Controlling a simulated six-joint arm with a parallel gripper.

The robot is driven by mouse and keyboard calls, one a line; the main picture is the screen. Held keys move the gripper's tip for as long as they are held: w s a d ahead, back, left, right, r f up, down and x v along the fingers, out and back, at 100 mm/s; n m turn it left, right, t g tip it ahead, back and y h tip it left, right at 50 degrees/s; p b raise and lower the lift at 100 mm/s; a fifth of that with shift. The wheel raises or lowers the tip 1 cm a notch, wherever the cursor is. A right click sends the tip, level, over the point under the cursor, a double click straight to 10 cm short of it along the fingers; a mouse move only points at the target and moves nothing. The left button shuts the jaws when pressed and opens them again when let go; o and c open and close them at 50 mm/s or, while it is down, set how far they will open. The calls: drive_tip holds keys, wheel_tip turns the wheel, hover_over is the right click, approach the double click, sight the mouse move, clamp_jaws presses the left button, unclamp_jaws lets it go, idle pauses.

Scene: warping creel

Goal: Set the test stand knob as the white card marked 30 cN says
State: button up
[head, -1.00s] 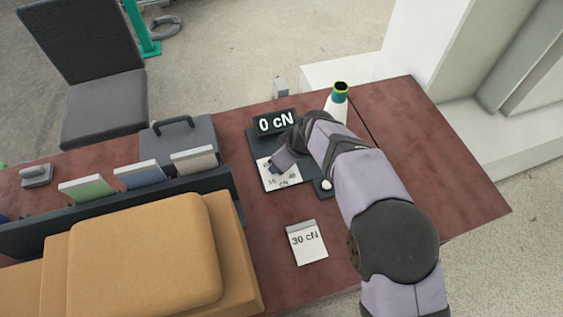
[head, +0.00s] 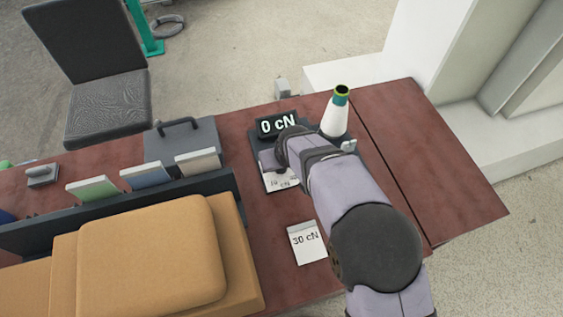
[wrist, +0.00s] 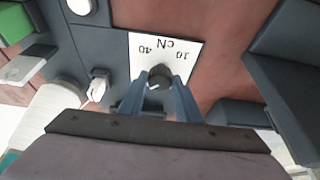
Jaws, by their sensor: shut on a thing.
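The white card marked 30 cN (head: 307,243) lies flat on the brown table, in front of the test stand. The test stand (head: 258,150) is dark, with a display (head: 277,124) that reads 0 cN. Its white dial plate (wrist: 170,53) shows 10, 40 and cN, upside down in the wrist view. The knob's pointer direction cannot be told.
A white cone with a green top (head: 337,113) stands at the right of the stand. A dark rack of cards (head: 125,207) and tan boxes (head: 150,255) are on the left. A grey case (head: 181,144) is behind the rack. The table's right end is clear.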

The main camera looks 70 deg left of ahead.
drive_tip(key=o, duration=1.1)
drive_tip(key=shift+c, duration=0.2)
drive_tip(key=shift+r, duration=0.1)
drive_tip(key=b+v, duration=0.1)
drive_tip(key=v, duration=0.6)
drive_tip(key=shift+b, duration=0.35)
drive_tip(key=shift+d, duration=0.1)
